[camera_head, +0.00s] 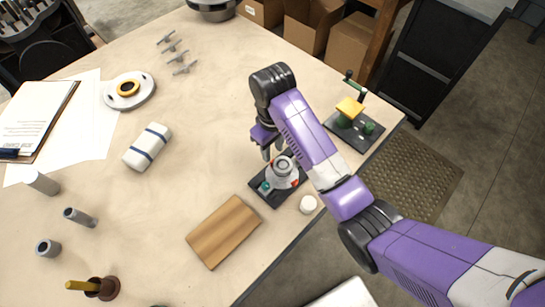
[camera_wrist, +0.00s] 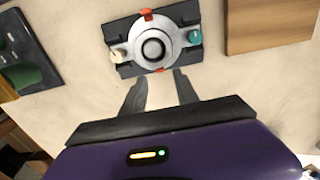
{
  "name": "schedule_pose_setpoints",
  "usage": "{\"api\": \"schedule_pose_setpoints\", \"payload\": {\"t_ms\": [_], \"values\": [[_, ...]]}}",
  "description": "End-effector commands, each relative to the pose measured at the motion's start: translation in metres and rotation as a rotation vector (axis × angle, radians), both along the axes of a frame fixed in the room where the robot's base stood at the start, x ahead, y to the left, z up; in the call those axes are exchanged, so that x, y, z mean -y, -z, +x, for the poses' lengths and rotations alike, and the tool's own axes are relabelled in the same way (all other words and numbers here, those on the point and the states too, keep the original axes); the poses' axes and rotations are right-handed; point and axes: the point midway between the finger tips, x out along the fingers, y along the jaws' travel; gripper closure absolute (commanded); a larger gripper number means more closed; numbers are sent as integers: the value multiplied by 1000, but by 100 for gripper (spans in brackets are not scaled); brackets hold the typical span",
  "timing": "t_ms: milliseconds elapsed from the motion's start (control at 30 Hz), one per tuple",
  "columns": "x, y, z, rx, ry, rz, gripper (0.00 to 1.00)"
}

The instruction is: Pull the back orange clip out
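The round grey-white casing (camera_head: 282,172) sits on a dark base plate; the wrist view shows the casing (camera_wrist: 153,47) from above. One orange clip (camera_wrist: 147,13) is on its far rim in the wrist view, and it shows as a red-orange spot on the front right in the head view (camera_head: 296,183). The back orange clip (camera_wrist: 160,70) is on the opposite rim, only partly visible in the wrist view. My gripper (camera_wrist: 158,77) is open, with its fingertips apart on either side of that clip in the picture. In the head view my gripper (camera_head: 272,154) hangs behind the casing; contact cannot be told.
A teal part (camera_wrist: 194,37) and a cream knob (camera_wrist: 117,56) flank the casing. A wooden board (camera_head: 222,232) lies at front left. A dark fixture with a yellow block (camera_head: 350,107) stands behind at right. A white round piece (camera_head: 308,204) is near the table edge.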

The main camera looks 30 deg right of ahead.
Motion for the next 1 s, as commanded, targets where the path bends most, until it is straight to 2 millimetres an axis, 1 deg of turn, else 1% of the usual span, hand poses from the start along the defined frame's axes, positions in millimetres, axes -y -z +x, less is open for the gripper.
{"api": "schedule_pose_setpoints", "payload": {"t_ms": [33, 100, 300, 467, 700, 733, 867, 900, 1000], "values": [[0, 9, -1, -4, 0, 0, 64], [0, 20, -1, -3, 0, 0, 64], [0, 45, 0, 0, 1, 0, 64], [0, 54, 0, 2, 1, 1, 64], [0, 55, 0, 3, 1, 0, 64], [0, 55, 0, 2, 1, 0, 66], [0, 55, 0, 3, 1, 0, 91], [0, 55, 0, 3, 1, 0, 99], [0, 55, 0, 3, 1, 0, 100]]}}
